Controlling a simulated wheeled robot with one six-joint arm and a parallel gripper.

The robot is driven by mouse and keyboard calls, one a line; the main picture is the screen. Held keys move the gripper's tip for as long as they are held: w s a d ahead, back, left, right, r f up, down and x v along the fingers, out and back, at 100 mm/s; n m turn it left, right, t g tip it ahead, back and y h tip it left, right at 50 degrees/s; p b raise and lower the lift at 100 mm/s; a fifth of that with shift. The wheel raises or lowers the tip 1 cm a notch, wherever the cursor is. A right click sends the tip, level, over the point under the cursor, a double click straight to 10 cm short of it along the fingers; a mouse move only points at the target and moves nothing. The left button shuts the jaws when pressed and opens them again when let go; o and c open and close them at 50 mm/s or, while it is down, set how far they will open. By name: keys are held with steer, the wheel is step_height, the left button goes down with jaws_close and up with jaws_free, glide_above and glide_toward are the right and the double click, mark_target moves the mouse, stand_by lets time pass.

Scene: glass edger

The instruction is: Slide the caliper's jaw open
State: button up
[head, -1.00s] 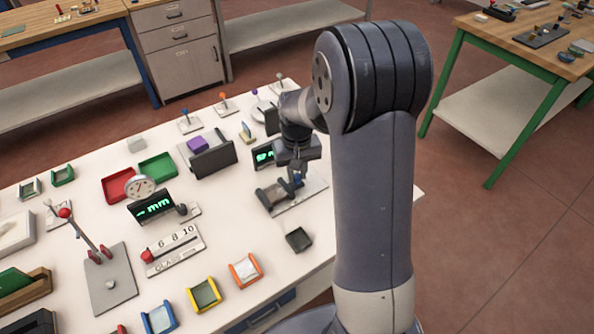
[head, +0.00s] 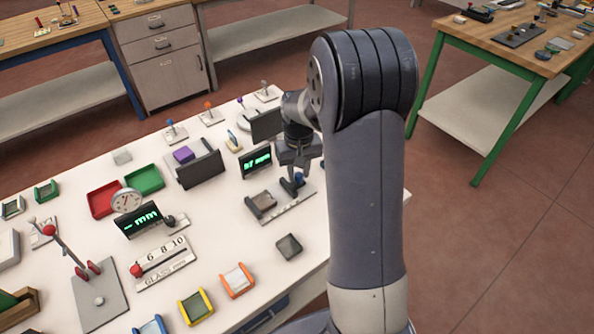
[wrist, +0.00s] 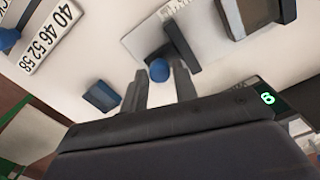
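The caliper's grey base plate (head: 290,207) lies on the white bench. Its fixed dark jaw (head: 257,208) is at the near left end, with a brownish block (head: 265,200) against it. The sliding jaw (wrist: 181,44) is a dark bar with a blue knob (wrist: 159,70); the knob also shows in the head view (head: 298,179). A clear gap separates the sliding jaw from the block. My gripper (wrist: 160,80) points down at the knob, one finger on each side. The fingers are apart, with slight gaps beside the knob. The head view partly hides the fingertips (head: 297,171).
A green-lit display (head: 256,161) stands just behind the caliper, and a dark upright panel (head: 265,125) is behind that. A small dark tray (head: 289,246) sits in front. A number strip (wrist: 52,38) and a dark blue block (wrist: 100,97) show in the wrist view.

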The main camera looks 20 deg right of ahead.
mark_target(299, 174)
steer(key=o, duration=0.3)
step_height(299, 174, up, 11)
stand_by(0.5)
steer(key=shift+f, duration=0.1)
step_height(299, 174, down, 11)
steer(key=shift+s+a, duration=0.1)
steer(key=shift+a, duration=0.25)
stand_by(0.4)
